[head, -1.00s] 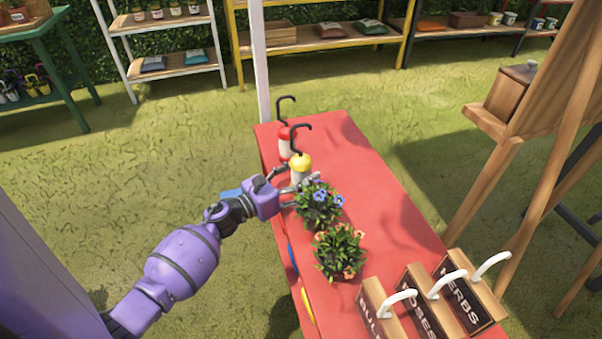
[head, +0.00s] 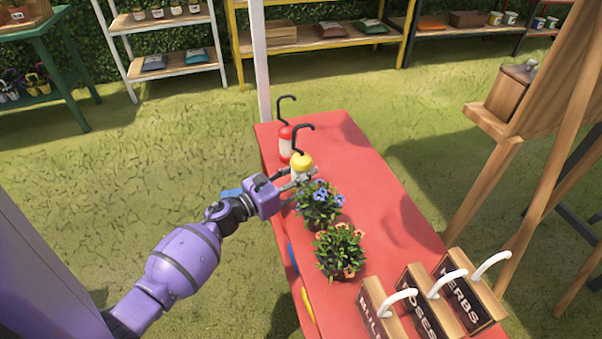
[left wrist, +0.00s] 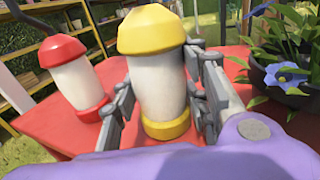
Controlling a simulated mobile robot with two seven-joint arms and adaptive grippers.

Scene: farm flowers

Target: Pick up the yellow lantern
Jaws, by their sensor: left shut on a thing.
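The yellow lantern (head: 301,162) stands on the red table (head: 372,190) in the head view, with a yellow cap and a dark hook on top. In the left wrist view the yellow lantern (left wrist: 158,75) shows its white body and yellow base upright between the fingers. My left gripper (head: 297,178) is shut on its white body, with one finger on each side. The gripper also fills the lower part of the left wrist view (left wrist: 160,100). Whether the base touches the table is hard to tell. My right gripper is not in view.
A red lantern (head: 285,142) stands just behind the yellow one. A blue-flowered pot (head: 319,204) is close to my gripper, with an orange-flowered pot (head: 339,250) nearer. Wooden sign boxes (head: 425,300) stand at the near end. The table's right side is clear.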

